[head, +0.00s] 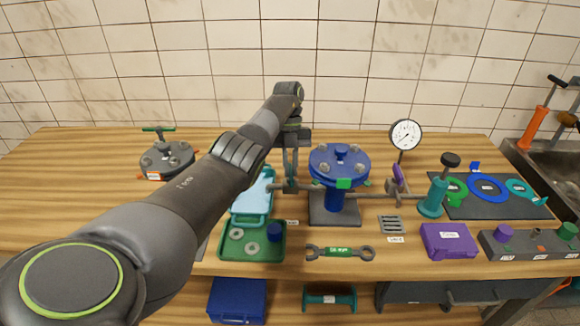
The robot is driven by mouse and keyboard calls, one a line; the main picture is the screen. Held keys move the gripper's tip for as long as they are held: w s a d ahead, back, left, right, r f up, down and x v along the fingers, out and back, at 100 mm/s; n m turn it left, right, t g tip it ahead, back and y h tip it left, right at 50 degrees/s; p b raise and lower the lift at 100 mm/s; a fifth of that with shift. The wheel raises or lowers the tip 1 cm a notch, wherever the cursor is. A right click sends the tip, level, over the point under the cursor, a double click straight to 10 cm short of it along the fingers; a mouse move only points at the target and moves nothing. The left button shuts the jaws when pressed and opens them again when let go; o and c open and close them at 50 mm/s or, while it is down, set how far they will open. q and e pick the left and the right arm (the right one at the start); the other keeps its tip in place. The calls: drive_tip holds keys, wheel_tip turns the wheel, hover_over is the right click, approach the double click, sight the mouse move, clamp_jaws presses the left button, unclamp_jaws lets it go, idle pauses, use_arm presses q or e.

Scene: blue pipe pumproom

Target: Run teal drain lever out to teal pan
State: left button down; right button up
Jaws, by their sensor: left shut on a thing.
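A blue flanged pump body (336,190) stands on a dark square base, with a horizontal grey pipe (372,192) running through it. My left gripper (290,182) reaches down from above at the pipe's left part, just left of the blue body. Its fingers are shut on a small part there, which I take to be the teal drain lever; the fingers hide most of it. A light teal pan (249,205) lies below and left of the gripper, partly hidden by my left arm. My right gripper is out of view.
A green tray (223,251) with rings and a blue cup sits in front of the pan. A green-labelled wrench (340,253), drain grate (391,224), purple box (448,240) and teal hand pump (433,198) stand rightward. A pressure gauge (405,135) rises behind.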

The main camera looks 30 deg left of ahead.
use_arm(q)
drive_tip(key=shift+w+r+m, duration=0.1)
drive_tip(key=shift+m, duration=0.5)
drive_tip(key=shift+m+y, duration=0.3)
drive_tip(key=c, duration=1.5)
unclamp_jaws()
